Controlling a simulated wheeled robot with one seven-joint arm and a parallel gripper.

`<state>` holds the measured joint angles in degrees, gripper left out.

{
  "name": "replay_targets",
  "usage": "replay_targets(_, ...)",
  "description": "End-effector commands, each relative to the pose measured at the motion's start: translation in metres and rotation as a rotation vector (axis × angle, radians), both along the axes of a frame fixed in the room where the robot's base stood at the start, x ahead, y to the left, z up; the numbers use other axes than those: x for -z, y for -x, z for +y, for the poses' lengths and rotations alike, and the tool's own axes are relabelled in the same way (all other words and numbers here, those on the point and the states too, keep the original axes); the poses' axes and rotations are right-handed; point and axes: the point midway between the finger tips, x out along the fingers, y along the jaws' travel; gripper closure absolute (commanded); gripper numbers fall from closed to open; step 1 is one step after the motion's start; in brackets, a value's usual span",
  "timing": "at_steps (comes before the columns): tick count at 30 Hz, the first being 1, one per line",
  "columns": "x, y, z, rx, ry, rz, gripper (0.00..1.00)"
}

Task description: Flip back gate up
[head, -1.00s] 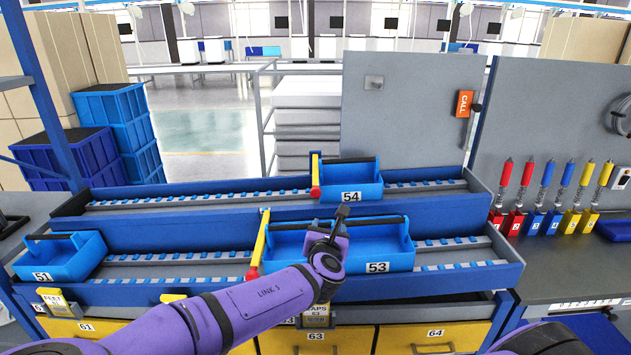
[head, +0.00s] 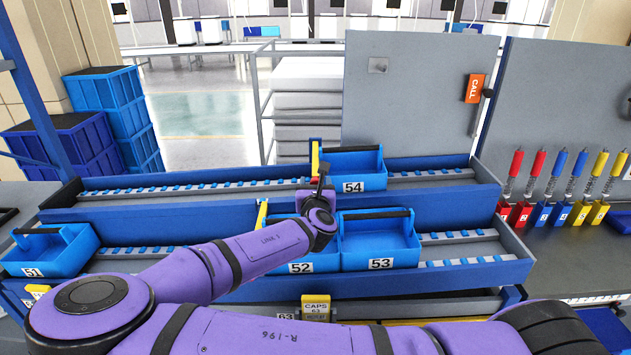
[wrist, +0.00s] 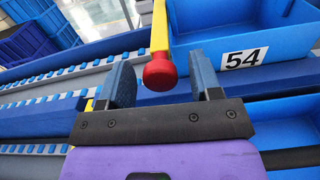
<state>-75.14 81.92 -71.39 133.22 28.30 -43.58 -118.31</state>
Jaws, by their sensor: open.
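The back gate is a yellow bar (head: 315,157) on the upper rail, left of the blue bin 54 (head: 352,170). Its red tip (wrist: 159,72) faces me in the wrist view, with the yellow bar running up behind it. My gripper (wrist: 168,78) is open, with one finger on each side of the red tip, and does not visibly close on it. In the head view my gripper (head: 322,178) is in front of the back gate and hides part of it. A front gate (head: 262,214), also yellow, stands on the lower rail, partly hidden by my arm.
Bin 51 (head: 50,250) is at the far left. A grey panel (head: 410,95) stands behind at the right. The upper rail left of the gate is clear.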

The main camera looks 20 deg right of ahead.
Motion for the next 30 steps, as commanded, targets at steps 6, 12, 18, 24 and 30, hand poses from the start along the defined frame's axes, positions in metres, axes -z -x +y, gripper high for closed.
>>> replay_targets(6, 0.000, -0.018, -0.006, 0.001, 0.000, 0.001, 0.42)
replay_targets(12, 0.000, -0.022, -0.007, 0.000, 0.001, 0.001, 0.42)
replay_targets(18, 0.000, -0.022, -0.007, 0.000, 0.001, 0.001, 0.51)
replay_targets(24, 0.000, -0.022, -0.007, 0.000, 0.001, 0.001, 0.97)
replay_targets(30, -0.001, -0.021, -0.006, 0.000, -0.001, 0.004, 1.00)
